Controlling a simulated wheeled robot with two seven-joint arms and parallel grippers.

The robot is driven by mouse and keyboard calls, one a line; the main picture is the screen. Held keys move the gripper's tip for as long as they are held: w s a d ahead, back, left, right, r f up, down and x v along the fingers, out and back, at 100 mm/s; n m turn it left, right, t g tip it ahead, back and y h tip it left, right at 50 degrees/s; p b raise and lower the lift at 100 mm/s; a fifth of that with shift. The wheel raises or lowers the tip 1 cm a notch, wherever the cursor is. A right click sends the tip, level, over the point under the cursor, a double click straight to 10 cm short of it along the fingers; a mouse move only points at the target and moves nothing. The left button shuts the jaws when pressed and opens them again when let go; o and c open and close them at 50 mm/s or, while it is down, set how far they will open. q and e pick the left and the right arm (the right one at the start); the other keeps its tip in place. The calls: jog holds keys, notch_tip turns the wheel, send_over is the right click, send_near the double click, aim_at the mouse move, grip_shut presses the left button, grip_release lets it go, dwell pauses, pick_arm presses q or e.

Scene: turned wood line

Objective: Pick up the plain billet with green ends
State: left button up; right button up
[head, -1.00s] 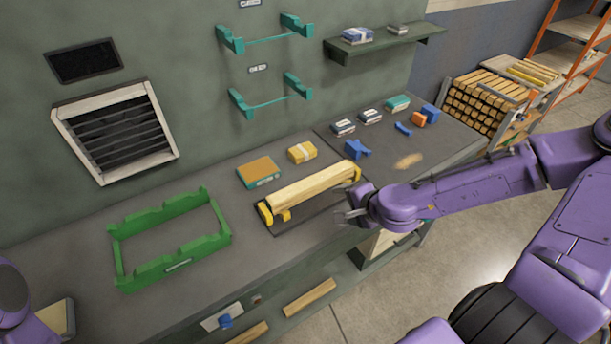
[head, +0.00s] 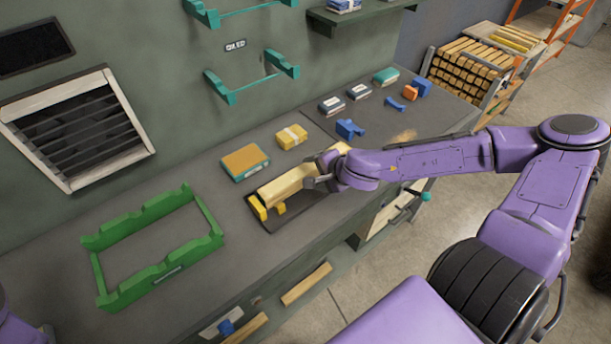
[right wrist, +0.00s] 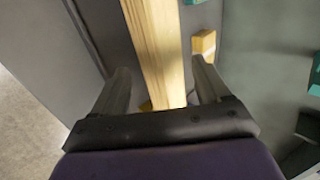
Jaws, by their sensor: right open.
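A plain pale wood billet (head: 285,185) lies in a yellow cradle (head: 258,208) on a dark mat (head: 283,222) on the bench. I see no green on its visible parts; the far end is partly hidden by my right arm. My right gripper (head: 318,182) is open at the billet's right half, close over it. In the right wrist view the billet (right wrist: 153,45) runs between the two spread fingers (right wrist: 161,80); I cannot tell whether they touch it.
A green rack (head: 158,272) stands left on the bench. An orange-topped box (head: 246,162) and a yellow block (head: 292,137) lie behind the billet. A blue piece (head: 349,129) and small boxes (head: 331,106) lie farther right. Teal wall brackets (head: 250,84) hang above.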

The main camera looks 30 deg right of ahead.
aim_at(311, 172)
jog(key=b+x, duration=0.4)
jog(key=shift+w+f, duration=0.1)
jog(key=shift+f, duration=0.25)
jog(key=shift+w+f, duration=0.1)
jog(key=shift+w, duration=0.15)
jog(key=shift+s+r, duration=0.15)
jog(key=shift+r, duration=0.05)
jog(key=c, duration=1.1)
jog(key=shift+c, duration=0.2)
